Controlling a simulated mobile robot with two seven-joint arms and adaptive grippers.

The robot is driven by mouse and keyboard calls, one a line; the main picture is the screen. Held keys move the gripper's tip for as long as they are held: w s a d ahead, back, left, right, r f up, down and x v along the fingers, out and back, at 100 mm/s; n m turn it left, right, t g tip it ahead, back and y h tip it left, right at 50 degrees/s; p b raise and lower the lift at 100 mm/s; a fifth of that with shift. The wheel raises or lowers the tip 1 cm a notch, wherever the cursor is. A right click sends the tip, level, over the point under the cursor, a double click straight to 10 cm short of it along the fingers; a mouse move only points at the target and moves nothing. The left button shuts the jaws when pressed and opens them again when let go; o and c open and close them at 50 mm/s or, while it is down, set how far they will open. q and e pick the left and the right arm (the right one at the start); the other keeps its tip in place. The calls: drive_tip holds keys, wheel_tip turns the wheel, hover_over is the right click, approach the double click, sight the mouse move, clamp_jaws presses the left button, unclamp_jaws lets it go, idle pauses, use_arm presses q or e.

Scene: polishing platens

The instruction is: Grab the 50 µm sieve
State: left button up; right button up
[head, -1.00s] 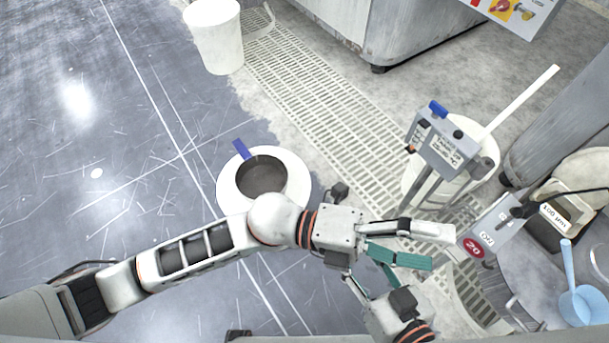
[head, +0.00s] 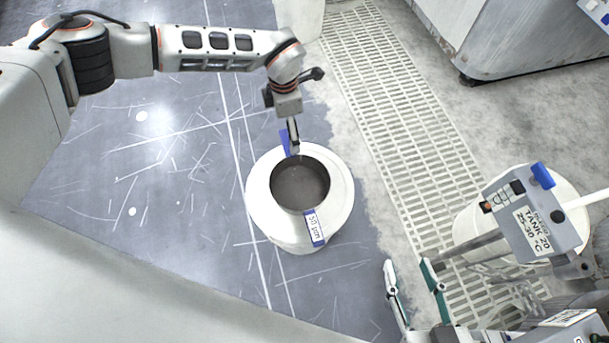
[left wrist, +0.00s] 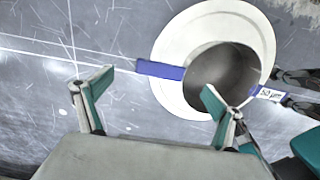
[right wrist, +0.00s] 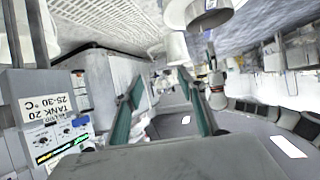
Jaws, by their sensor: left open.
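The 50 µm sieve (head: 300,184) is a dark round pan seated in the opening of a white round bucket (head: 262,212) on the floor. Its blue handle (head: 285,143) sticks out at the far side, and a blue tab labelled 50 µm (head: 315,228) is on the near side. My left gripper (head: 294,148) is right at the blue handle. In the left wrist view its fingers (left wrist: 157,80) are open, with the handle (left wrist: 160,69) lying across the gap; contact cannot be told. My right gripper (head: 407,264) is open and empty, right of the bucket.
A control box marked TANK 20 (head: 537,228) stands over a white bucket (head: 468,222) at the right. A floor grating (head: 385,100) runs between. Another white container (head: 300,18) is at the top. Scratched blue-grey floor (head: 170,180) left of the sieve is clear.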

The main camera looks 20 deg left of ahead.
sight(288, 143)
use_arm(q)
drive_tip(key=f, duration=0.1)
drive_tip(key=f+b, duration=0.1)
drive_tip(key=f, duration=0.1)
drive_tip(key=shift+s+f, duration=0.25)
drive_tip(key=shift+s, duration=0.15)
drive_tip(key=f, duration=0.1)
drive_tip(key=f+b, duration=0.1)
drive_tip(key=f, duration=0.2)
drive_tip(key=shift+s+b, duration=0.3)
drive_tip(key=shift+b, duration=0.1)
drive_tip(key=shift+w+f, duration=0.15)
drive_tip(key=shift+w+r, duration=0.15)
drive_tip(key=shift+r, duration=0.2)
drive_tip(key=c, duration=1.6)
use_arm(e)
drive_tip(key=a, duration=0.1)
drive_tip(key=a+m, duration=0.2)
drive_tip(key=shift+s+a+y, duration=0.15)
drive_tip(key=shift+s+y, duration=0.1)
drive_tip(key=shift+y, duration=0.15)
